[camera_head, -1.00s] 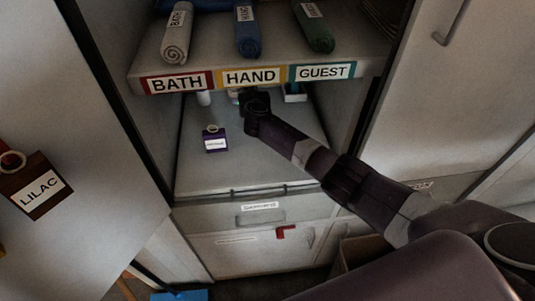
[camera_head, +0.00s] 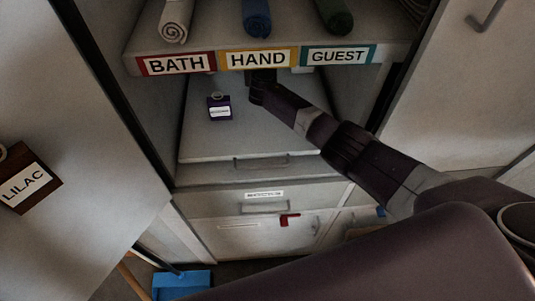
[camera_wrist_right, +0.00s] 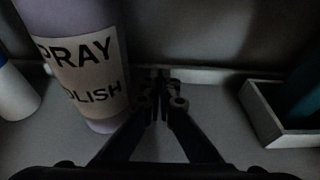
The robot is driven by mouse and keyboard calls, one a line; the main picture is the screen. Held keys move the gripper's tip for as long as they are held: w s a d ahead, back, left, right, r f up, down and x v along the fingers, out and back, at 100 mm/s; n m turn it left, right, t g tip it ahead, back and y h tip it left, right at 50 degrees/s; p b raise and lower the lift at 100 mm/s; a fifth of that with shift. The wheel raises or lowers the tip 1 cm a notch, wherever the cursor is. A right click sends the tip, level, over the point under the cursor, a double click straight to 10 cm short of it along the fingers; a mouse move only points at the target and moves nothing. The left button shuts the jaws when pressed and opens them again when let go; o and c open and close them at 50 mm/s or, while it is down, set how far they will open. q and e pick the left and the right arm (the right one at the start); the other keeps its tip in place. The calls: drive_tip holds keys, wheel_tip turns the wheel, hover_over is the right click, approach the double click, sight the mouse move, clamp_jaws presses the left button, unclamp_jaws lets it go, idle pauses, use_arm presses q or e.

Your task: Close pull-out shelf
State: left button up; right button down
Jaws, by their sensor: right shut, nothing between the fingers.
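The pull-out shelf (camera_head: 245,145) is a grey board with a handle on its front, inside the open cabinet below the towel shelf. My right gripper (camera_head: 262,78) is partly hidden under the label strip. In the right wrist view the gripper (camera_wrist_right: 165,95) is shut and empty, its tips at the raised back lip of the shelf (camera_wrist_right: 205,75); contact is hard to tell. My left gripper is not in view.
A purple box (camera_head: 219,107) stands on the shelf. In the wrist view, a spray polish bottle (camera_wrist_right: 85,75) is close left of the fingers and a white tray (camera_wrist_right: 265,115) is at right. The labelled towel shelf (camera_head: 258,60) hangs above. An open door (camera_head: 70,100) is at left.

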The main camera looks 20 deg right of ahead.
drive_tip(key=shift+s+a+r, duration=0.25)
drive_tip(key=shift+s+r, duration=0.15)
drive_tip(key=shift+r, duration=0.1)
drive_tip(key=v, duration=1)
drive_tip(key=shift+s+f, duration=0.25)
drive_tip(key=shift+s, duration=0.25)
drive_tip(key=shift+s, duration=0.1)
